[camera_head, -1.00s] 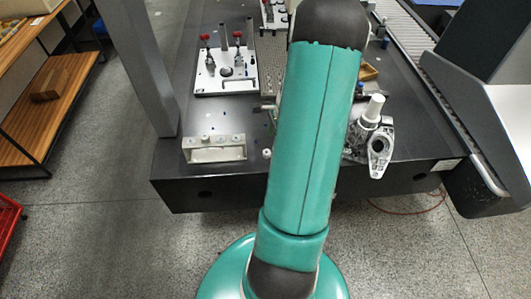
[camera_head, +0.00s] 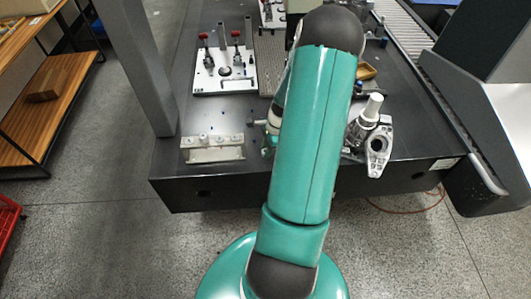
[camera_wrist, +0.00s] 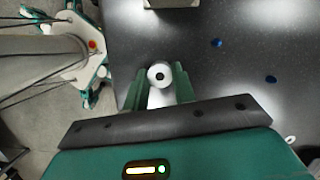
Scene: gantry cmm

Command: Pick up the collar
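The collar (camera_wrist: 159,74) is a small white ring with a dark centre hole, on the dark table in the wrist view. My gripper (camera_wrist: 160,78) is open, with one green finger on each side of the collar and dark gaps between. I cannot tell how far the fingertips are above the table. In the head view my gripper (camera_head: 268,143) shows only partly at the left of my arm, and the collar is hidden there.
A pale block with knobs (camera_head: 213,148) stands left of my gripper on the dark table (camera_head: 225,178). A metal casting (camera_head: 378,150) with a white cylinder is to the right. A white fixture plate (camera_head: 225,80) with red-topped clamps lies behind.

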